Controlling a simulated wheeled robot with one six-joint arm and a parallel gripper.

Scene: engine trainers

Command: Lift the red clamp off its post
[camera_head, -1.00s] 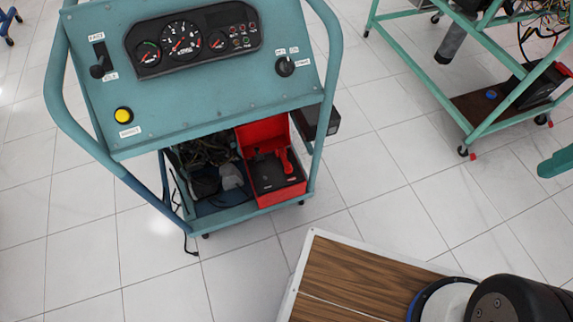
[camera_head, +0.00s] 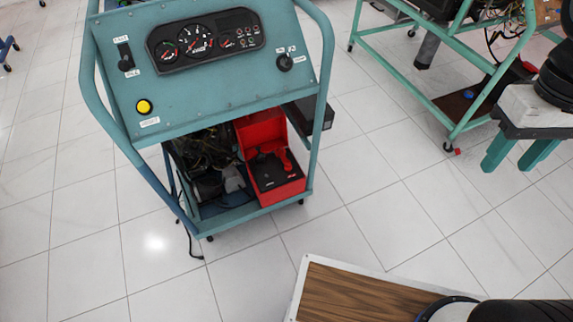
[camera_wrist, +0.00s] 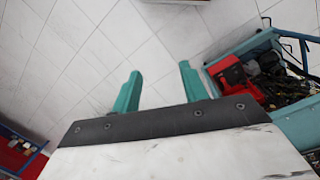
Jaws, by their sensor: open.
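The red clamp (camera_head: 287,160) is a small red piece on top of the black battery (camera_head: 275,182). The battery sits in an open-topped red box (camera_head: 262,130) on the lower shelf of the teal engine trainer. The post under the clamp is too small to make out. My gripper (camera_head: 508,165) has teal fingers, is open and empty, and is well to the right of the trainer. In the wrist view, my gripper (camera_wrist: 160,72) points over bare floor; the red box (camera_wrist: 232,76) is to its right, and I cannot make out the clamp there.
The trainer's sloping panel (camera_head: 215,85) and tube frame (camera_head: 317,110) overhang the shelf. Dark wiring (camera_head: 205,150) lies left of the box. Another green-framed trainer (camera_head: 430,100) stands at the back right. White tiled floor between them is clear.

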